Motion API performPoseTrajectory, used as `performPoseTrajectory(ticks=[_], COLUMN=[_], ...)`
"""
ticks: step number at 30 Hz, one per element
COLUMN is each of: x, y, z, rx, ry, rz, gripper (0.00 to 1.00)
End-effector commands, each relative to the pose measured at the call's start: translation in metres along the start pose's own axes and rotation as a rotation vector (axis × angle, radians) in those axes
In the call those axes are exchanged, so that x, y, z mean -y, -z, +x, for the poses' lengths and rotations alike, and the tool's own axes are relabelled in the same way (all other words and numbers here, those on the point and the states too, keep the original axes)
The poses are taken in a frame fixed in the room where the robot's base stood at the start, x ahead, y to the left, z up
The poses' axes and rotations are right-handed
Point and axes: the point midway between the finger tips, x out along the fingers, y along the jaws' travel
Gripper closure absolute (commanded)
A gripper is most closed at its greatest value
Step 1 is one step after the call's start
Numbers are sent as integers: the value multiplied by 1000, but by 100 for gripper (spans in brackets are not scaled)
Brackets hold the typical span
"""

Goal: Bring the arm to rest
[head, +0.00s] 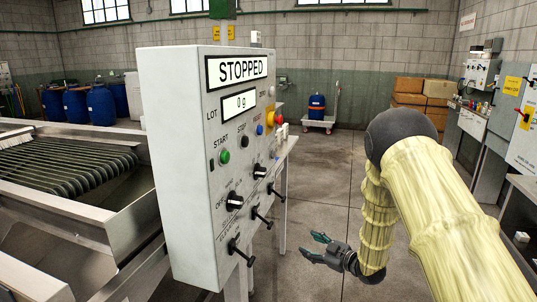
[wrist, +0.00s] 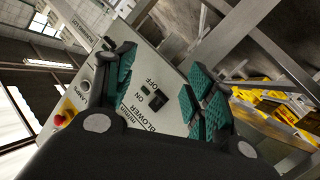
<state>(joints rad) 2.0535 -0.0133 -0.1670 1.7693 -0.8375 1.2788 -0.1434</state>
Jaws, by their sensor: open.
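My arm (head: 430,205), in a pale yellow sleeve, reaches in from the right in the head view. My gripper (head: 318,247) hangs low, to the right of the control panel and apart from it, over the concrete floor. Its green-padded fingers are spread and hold nothing. In the wrist view my gripper (wrist: 160,95) is also open, with a grey panel (wrist: 152,118) marked "BLOWER", "ON" and "OFF" showing between and beyond the fingers.
The control panel (head: 180,150) reads "STOPPED" and "0 g", with buttons, knobs and levers on its face. The roller machine (head: 75,165) stands left. Cardboard boxes (head: 408,92) and a trolley with a blue drum (head: 317,106) stand behind. The middle floor is clear.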

Motion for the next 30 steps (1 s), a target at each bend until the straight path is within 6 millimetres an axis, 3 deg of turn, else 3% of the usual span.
performPoseTrajectory(ticks=[6, 11, 15, 22, 30], x=[82, 144, 201, 292, 384], y=[-80, -122, -148, -163, -145], z=[-57, -109, -162, -256, -369], rx=[277, 477, 654, 941, 1262], ry=[-66, -103, -127, -159, -185], rz=[261, 427, 560, 755, 939], gripper=[46, 46, 46, 46, 46])
